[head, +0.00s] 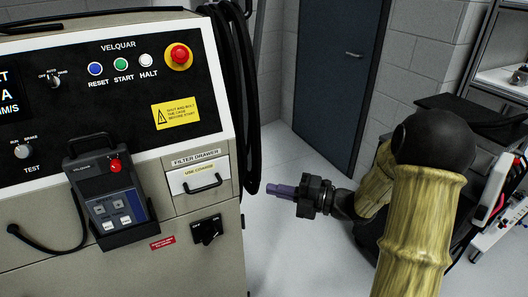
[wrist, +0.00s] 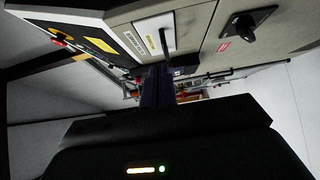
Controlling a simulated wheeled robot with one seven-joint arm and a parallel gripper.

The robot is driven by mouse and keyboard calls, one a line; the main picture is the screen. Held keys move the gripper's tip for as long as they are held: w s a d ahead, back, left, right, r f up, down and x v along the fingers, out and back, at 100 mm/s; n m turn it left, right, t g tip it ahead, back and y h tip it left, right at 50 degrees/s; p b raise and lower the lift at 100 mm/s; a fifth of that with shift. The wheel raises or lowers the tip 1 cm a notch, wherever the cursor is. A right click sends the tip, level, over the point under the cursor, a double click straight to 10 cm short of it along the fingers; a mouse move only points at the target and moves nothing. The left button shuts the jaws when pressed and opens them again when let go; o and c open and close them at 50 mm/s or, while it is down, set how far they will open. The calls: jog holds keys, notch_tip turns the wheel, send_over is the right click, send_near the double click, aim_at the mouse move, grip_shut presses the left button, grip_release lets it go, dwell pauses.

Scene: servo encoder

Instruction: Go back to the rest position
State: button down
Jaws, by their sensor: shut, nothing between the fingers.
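My gripper (head: 272,189) is at the right of the machine in the head view, level with its lower front and pointing left toward it. Its purple fingers are shut together with nothing between them. They also show in the wrist view (wrist: 158,88), ahead of the dark gripper body. A gap shows between the fingertips and the machine's side in the head view. My yellow-brown arm is folded at the right of that view.
The machine's control panel (head: 110,75) fills the left, with a hanging pendant (head: 110,190), a filter drawer (head: 198,180) and a black rotary switch (head: 207,230). Black cables (head: 240,90) hang at its right edge. A blue door (head: 335,80) stands behind, with clear floor before it. Shelving (head: 500,75) stands at right.

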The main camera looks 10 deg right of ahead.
jog(key=shift+w, duration=0.1)
jog(key=w+d+f+m+t+h, duration=0.1)
jog(key=d+f+m+h, duration=0.15)
jog(key=m+h, duration=0.5)
jog(key=w+d+f+m+t+h, duration=0.1)
jog(key=d+f+m+t+h, duration=0.15)
jog(key=m+h, duration=0.5)
jog(key=s+d+f+m+g+h, duration=0.1)
jog(key=s+f+m+g+h, duration=0.15)
jog(key=s+m+g, duration=1)
jog(key=s+r+m+t+y+p, duration=0.1)
jog(key=s+r+m+t+p, duration=0.2)
jog(key=r+p, duration=0.9)
jog(key=shift+s+r+m+t+p, duration=0.4)
jog(key=shift+s+t+p, duration=0.2)
jog(key=shift+s+p, duration=0.5)
jog(key=shift+s, duration=0.15)
